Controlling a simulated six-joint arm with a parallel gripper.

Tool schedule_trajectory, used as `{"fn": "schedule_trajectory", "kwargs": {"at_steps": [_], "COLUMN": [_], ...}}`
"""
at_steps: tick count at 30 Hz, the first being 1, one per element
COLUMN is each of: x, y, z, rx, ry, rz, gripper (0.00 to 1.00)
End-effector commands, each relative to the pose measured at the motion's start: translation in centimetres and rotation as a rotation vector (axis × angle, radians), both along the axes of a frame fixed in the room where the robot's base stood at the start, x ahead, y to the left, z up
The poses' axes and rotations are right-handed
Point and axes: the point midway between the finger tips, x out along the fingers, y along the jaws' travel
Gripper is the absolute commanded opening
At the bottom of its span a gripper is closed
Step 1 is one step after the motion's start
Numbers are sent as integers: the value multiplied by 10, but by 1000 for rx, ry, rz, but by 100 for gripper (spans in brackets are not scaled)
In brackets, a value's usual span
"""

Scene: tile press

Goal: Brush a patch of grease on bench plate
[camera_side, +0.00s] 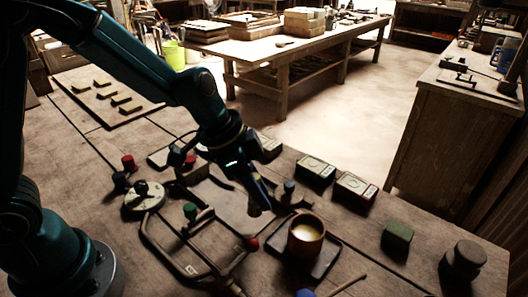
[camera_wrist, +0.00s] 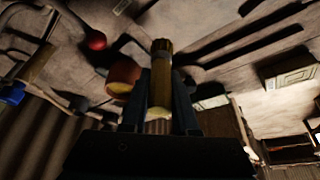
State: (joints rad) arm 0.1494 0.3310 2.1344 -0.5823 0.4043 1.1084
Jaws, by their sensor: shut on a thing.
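My gripper (camera_side: 262,192) is shut on a brush and points down over the bench, just left of and above the pot. In the wrist view the brush (camera_wrist: 161,60) stands between the fingers of my gripper (camera_wrist: 162,82), with a brown end beyond the tips and a pale end near the palm. A brown pot (camera_side: 292,240) with pale yellow grease (camera_side: 306,232) inside stands on a dark square tray (camera_side: 330,262). The pot also shows in the wrist view (camera_wrist: 122,78). I cannot make out a patch of grease or clearly pick out the bench plate.
A metal frame (camera_side: 165,250) with a red knob (camera_side: 252,243) lies left of the pot. A green-topped piece (camera_side: 190,211) stands there. Boxes (camera_side: 355,187) line the far edge, and a green block (camera_side: 397,237) and dark round weight (camera_side: 464,258) sit at right. A thin stick lies in front.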

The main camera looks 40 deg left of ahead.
Motion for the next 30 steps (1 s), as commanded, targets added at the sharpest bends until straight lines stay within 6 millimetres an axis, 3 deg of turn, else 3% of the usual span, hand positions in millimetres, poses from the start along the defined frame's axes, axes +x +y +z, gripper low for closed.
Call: {"fn": "schedule_trajectory", "kwargs": {"at_steps": [15, 30], "x": [0, 0], "y": [0, 0], "z": [45, 47], "rx": [-1, 0], "ry": [-1, 3], "rz": [0, 1], "gripper": [0, 0]}}
